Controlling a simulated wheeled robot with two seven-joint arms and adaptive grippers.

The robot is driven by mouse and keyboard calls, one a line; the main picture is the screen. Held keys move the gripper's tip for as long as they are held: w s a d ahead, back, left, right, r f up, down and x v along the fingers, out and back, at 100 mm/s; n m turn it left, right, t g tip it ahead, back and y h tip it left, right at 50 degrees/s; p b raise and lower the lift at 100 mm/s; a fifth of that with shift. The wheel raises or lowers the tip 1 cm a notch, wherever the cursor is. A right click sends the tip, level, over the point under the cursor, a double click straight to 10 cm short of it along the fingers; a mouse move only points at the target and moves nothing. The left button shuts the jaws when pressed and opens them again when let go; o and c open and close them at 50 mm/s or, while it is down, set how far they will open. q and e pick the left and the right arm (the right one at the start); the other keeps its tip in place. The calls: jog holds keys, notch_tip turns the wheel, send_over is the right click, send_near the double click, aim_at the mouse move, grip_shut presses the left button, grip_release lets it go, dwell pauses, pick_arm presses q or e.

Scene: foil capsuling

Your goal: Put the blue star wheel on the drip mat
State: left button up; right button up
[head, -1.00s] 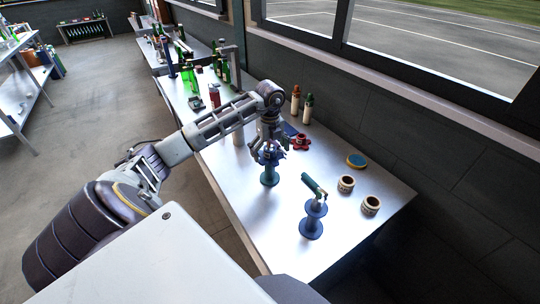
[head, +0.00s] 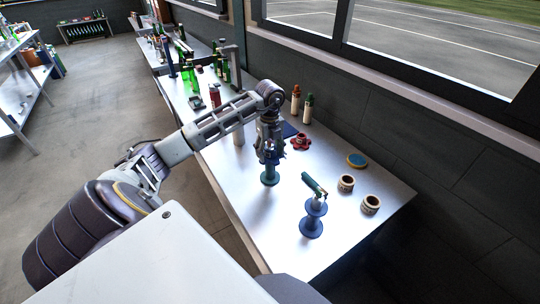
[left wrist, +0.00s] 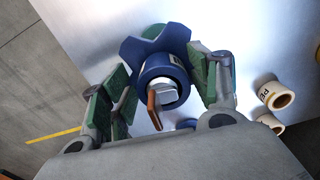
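The blue star wheel (left wrist: 140,46) shows in the left wrist view with its round hub facing me. A grey post and a brown hooked piece (left wrist: 153,106) show at the hub's opening. In the head view the wheel (head: 271,157) is at the top of a teal stand (head: 269,178), mostly covered by my gripper. My left gripper (left wrist: 166,75) is open, with one green-padded finger on each side of the hub. I cannot tell whether the pads touch it. A dark blue flat mat (head: 289,129), probably the drip mat, lies behind the gripper, partly hidden. My right gripper is not in view.
A red star wheel (head: 300,142) lies right of the mat. A blue stand (head: 312,222) with a green-handled piece is at the front.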

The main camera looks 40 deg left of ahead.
pick_arm(q)
jog(key=shift+s+d+f, duration=0.1)
jog(key=shift+d+f, duration=0.1)
jog(key=shift+f, duration=0.15)
jog(key=c, duration=0.6)
jog(key=shift+f, duration=0.1)
jog(key=shift+c, duration=0.2)
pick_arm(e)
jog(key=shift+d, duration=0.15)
pick_arm(q)
jog(key=shift+c, duration=0.5)
grip_shut()
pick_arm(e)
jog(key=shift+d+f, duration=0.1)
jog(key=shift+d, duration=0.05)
pick_arm(q)
jog(key=shift+a+r, duration=0.15)
jog(key=shift+r, duration=0.7)
jog(key=r, duration=0.5)
jog(key=r+b, duration=0.1)
jog(key=r, duration=0.1)
jog(key=shift+w+r, duration=0.25)
jog(key=shift+r, duration=0.6)
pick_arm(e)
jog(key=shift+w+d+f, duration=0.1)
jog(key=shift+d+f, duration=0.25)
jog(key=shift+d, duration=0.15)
